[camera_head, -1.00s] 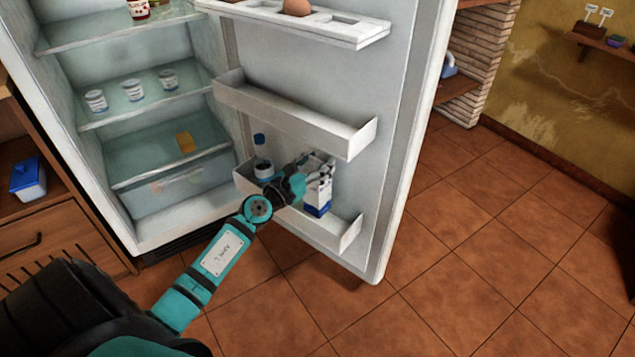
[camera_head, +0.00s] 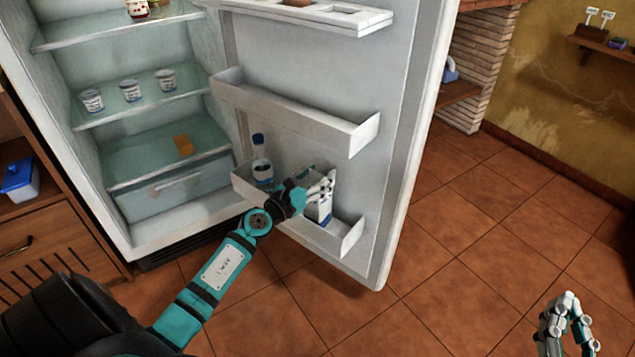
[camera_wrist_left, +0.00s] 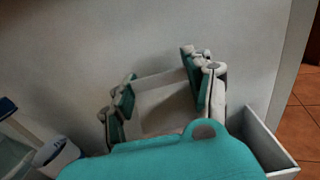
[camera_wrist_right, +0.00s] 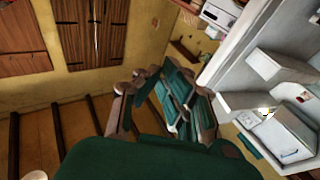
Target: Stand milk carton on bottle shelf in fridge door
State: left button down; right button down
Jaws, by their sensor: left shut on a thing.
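The milk carton (camera_head: 321,207), white with a blue lower part, is upright at the low bottle shelf (camera_head: 349,240) of the open fridge door. My left gripper (camera_head: 326,186) is shut on the carton's upper part. In the left wrist view the carton (camera_wrist_left: 165,105) sits between the fingers, against the pale door panel. The carton's bottom is hidden behind the shelf's front wall, so I cannot tell if it touches the shelf floor. My right gripper (camera_head: 566,318) is at the lower right, well away from the door. It is empty, its fingers apart in the right wrist view (camera_wrist_right: 160,95).
A bottle with a blue cap (camera_head: 262,160) stands on the same shelf, left of the carton. An upper door shelf (camera_head: 300,113) overhangs my left gripper. The fridge interior (camera_head: 150,155) holds several small cups. Tiled floor (camera_head: 470,240) is open on the right.

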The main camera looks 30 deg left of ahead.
pick_arm(q)
jog(key=shift+f, duration=0.15)
pick_arm(e)
jog(key=shift+s+a+r+t+y, duration=0.1)
jog(key=shift+s+r+t+y, duration=0.1)
jog(key=shift+r+t, duration=0.35)
jog(key=shift+s+r+t+y, duration=0.1)
jog(key=shift+r+t+y, duration=0.15)
jog(key=shift+r, duration=0.5)
pick_arm(q)
jog(key=shift+f, duration=0.1)
jog(key=c, duration=0.5)
grip_release()
jog(key=shift+f, duration=0.15)
pick_arm(e)
jog(key=shift+s+r+t, duration=0.15)
jog(key=shift+r+t, duration=0.15)
jog(key=shift+r, duration=0.05)
